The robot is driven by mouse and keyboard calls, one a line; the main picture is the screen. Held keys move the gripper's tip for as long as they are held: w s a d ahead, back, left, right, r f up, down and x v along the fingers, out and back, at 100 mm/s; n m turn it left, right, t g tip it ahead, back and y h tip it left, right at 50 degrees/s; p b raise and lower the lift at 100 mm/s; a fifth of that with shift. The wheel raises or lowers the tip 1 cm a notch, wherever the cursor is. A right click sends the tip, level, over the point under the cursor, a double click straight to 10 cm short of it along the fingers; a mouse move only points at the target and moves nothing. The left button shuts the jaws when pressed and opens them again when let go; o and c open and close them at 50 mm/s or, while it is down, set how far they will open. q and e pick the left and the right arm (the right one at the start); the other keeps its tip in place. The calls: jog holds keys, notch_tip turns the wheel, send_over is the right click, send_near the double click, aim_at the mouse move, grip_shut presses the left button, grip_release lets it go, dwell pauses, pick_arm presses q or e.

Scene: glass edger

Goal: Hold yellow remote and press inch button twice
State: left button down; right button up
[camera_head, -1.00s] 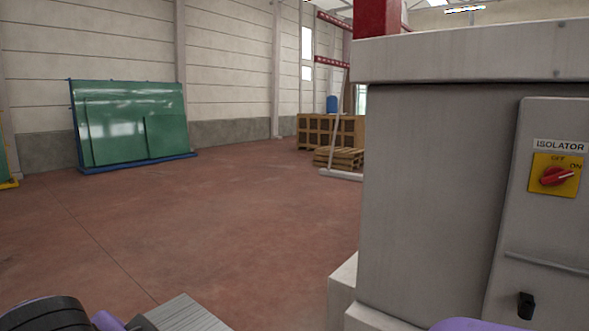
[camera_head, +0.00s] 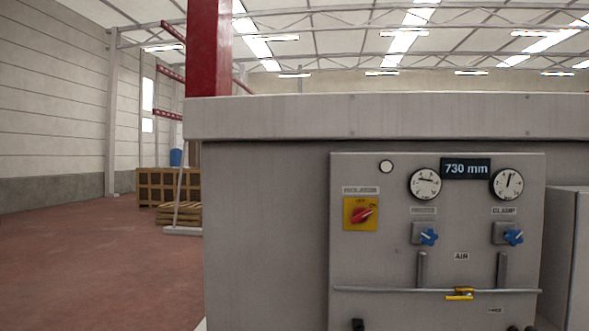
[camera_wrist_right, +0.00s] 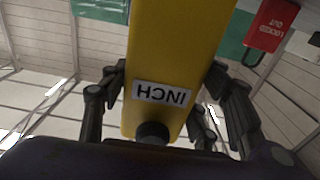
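The yellow remote (camera_wrist_right: 175,45) fills the middle of the right wrist view. It carries a white INCH label (camera_wrist_right: 162,93), upside down in the picture, and a dark round button (camera_wrist_right: 153,132) below it. My right gripper (camera_wrist_right: 166,82) has its dark fingers on both sides of the remote and appears shut on it. The remote's far end is cut off by the picture's top edge. Neither gripper shows in the head view, and my left gripper is in no current frame.
The grey machine (camera_head: 265,240) stands close in front. Its panel has a red isolator switch (camera_head: 361,214), two gauges, a 730 mm display (camera_head: 466,168), blue knobs and a rail (camera_head: 400,290). Open floor (camera_head: 90,265) lies left. A red locked-out tag (camera_wrist_right: 272,25) shows in the wrist view.

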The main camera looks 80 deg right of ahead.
jog(key=shift+o, duration=1.4)
jog(key=s, duration=1.2)
jog(key=shift+d, duration=0.2)
jog(key=shift+f, duration=0.1)
